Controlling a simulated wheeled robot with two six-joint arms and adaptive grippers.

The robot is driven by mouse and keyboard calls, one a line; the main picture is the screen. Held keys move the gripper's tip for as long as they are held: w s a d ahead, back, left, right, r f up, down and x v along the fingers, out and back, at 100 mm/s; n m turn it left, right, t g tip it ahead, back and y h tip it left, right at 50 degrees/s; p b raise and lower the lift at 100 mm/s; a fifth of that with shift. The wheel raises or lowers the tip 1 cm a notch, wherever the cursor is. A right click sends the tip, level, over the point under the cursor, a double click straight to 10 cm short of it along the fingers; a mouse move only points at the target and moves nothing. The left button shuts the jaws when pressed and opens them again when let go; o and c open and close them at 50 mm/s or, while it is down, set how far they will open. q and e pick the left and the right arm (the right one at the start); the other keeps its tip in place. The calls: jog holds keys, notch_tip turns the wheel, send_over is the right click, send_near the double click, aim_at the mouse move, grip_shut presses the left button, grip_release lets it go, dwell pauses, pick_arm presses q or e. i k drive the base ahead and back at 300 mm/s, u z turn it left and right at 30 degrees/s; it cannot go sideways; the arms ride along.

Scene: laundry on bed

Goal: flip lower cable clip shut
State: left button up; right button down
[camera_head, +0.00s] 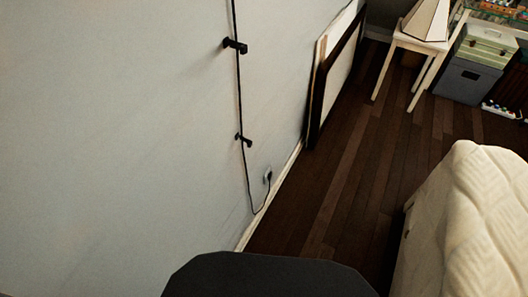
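A black cable (238,90) runs down the pale wall past two small black clips. The lower cable clip (244,140) sits on the wall at mid-height of the picture, and the cable passes at it. It is too small to tell whether its flap is open or shut. The upper cable clip (235,46) sticks out from the wall above it. The cable loops at the bottom and rises to a wall outlet (267,177). Neither of my grippers shows in the head view.
A white quilted bed (465,220) stands at the right. Dark floorboards (340,200) are bare between it and the wall. Framed panels (333,80) lean on the wall. A white stool (425,45) and grey boxes (467,78) stand at the back right.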

aim_at(249, 143)
jog(key=i, duration=0.4)
jog(key=u, duration=0.95)
